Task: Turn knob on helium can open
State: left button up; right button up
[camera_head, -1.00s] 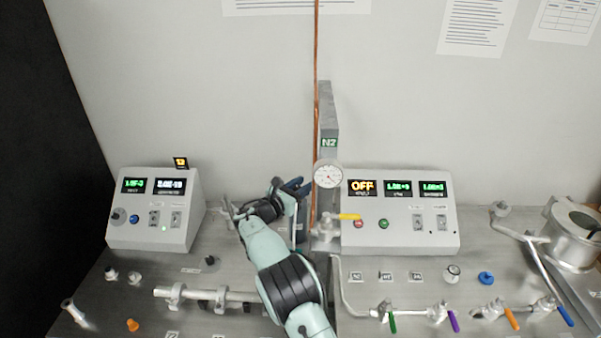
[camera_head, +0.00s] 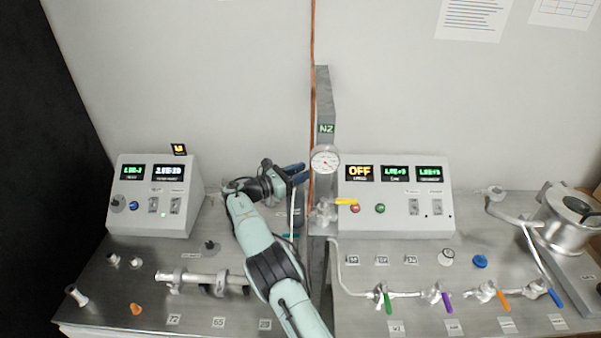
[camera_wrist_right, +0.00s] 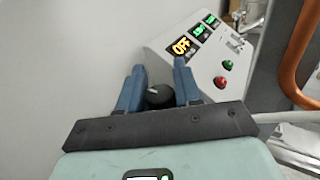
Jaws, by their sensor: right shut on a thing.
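My right gripper (camera_head: 298,172) has blue fingers and reaches in over the bench beside the grey post. In the right wrist view its fingers (camera_wrist_right: 158,88) stand on both sides of a round black knob (camera_wrist_right: 160,97) and are shut on it. A white mark shows on the knob's top. The can below the knob is hidden in the wrist view. In the head view my arm and gripper cover most of that spot, so I cannot make out the can clearly. My left gripper is not in view.
A grey post (camera_head: 325,100) with a dial gauge (camera_head: 325,160) and a copper pipe (camera_head: 312,60) stand close right of the gripper. A control box (camera_head: 400,222) with an OFF display is right of it. Another box (camera_head: 150,220) is at left. Pipes and coloured valve handles line the front.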

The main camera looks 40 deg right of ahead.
jog(key=shift+r, duration=0.1)
jog(key=o, duration=1)
jog(key=shift+c, duration=0.2)
jog(key=w+a, duration=0.1)
jog(key=a, duration=1.2)
jog(key=shift+w+a, duration=0.2)
jog(key=shift+w, duration=0.15)
